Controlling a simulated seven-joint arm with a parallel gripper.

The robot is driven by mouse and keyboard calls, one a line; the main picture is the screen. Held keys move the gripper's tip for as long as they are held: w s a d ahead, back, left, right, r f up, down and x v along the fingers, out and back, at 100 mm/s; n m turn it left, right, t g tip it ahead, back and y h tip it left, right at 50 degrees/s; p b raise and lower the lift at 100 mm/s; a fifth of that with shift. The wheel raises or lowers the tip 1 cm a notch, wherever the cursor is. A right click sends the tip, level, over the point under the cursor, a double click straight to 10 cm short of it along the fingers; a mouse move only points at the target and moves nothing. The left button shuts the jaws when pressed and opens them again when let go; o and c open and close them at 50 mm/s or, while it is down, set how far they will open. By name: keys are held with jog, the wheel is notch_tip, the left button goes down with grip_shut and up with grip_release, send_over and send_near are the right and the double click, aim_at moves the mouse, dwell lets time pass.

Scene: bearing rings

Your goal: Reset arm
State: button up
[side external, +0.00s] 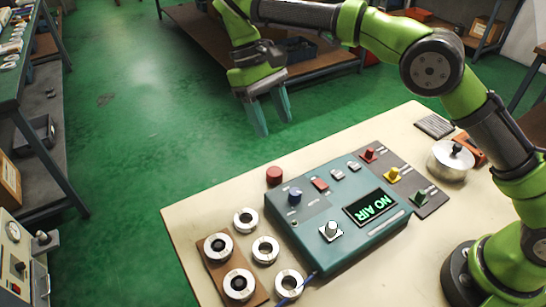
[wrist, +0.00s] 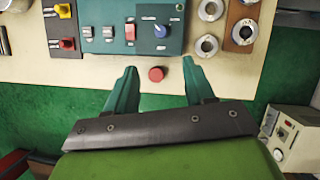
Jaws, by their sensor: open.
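My gripper (side external: 269,113) is open and empty, raised in the air past the far edge of the pale table (side external: 350,272). Its two teal fingers also show in the wrist view (wrist: 158,88), spread apart with a red button (wrist: 157,74) seen between their tips. The green arm is mine; it reaches over from the right. A teal control box (side external: 335,205) on the table has a display reading "NO AIR", a blue knob and a white knob. Several bearing rings (side external: 265,250) lie left of the box, some on a brown board (side external: 215,263).
A dark panel (side external: 405,180) with red, yellow and green switches adjoins the box. A silver lidded pot (side external: 449,160) stands at the right near my base. Workbenches stand beyond the green floor. Space around my gripper is clear.

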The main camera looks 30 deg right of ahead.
jog(key=shift+r, duration=0.15)
jog(key=s+d+r+m+t+y, duration=0.3)
jog(key=s+d+m+t, duration=0.3)
jog(key=s+d+t, duration=0.5)
jog(key=s+d+r, duration=0.1)
jog(key=s+d, duration=0.7)
jog(key=shift+s+d+t, duration=0.2)
jog(key=shift+s+t, duration=0.1)
